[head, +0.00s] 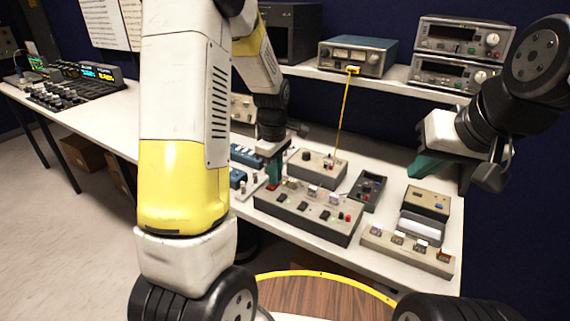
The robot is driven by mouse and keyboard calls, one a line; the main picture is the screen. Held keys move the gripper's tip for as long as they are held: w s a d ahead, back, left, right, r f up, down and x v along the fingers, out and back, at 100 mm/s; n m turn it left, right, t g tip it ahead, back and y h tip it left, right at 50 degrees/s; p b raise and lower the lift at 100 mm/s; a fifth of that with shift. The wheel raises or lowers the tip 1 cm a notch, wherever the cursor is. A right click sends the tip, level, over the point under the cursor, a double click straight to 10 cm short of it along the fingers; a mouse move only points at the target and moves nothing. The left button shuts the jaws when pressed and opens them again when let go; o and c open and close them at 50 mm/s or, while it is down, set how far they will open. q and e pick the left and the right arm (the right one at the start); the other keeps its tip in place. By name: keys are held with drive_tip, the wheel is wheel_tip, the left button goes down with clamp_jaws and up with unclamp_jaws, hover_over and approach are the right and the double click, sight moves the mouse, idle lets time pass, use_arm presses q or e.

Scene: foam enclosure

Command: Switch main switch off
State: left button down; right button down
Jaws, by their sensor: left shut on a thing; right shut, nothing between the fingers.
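A long grey switch panel (310,212) lies on the white table with several coloured buttons and rocker switches along its top. My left gripper (273,177) points straight down at the panel's far left end. Its green fingers are shut on a small red part (272,187), which looks like a switch; the fingers hide most of it, and I cannot tell its position. My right gripper (432,168) is shut and empty, held above the table at the right, well apart from the panel.
A grey box with a yellow-corded plug (318,164) stands behind the panel, with a small dark box (369,191) beside it. A row of switches (407,250) and a device with a white roll lie at right. Shelf instruments (357,57) stand behind.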

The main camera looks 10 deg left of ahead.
use_arm(q)
drive_tip(key=shift+s+a+f, duration=0.2)
drive_tip(key=shift+s+f, duration=0.2)
drive_tip(key=shift+f, duration=0.2)
drive_tip(key=shift+s+a, duration=0.25)
drive_tip(key=shift+s, duration=0.35)
drive_tip(key=shift+r, duration=0.1)
drive_tip(key=shift+w+a+r, duration=0.1)
drive_tip(key=shift+r, duration=0.2)
wheel_tip(320, 180, up, 14)
drive_tip(key=shift+w+d+r, duration=0.2)
drive_tip(key=shift+w+d, duration=0.2)
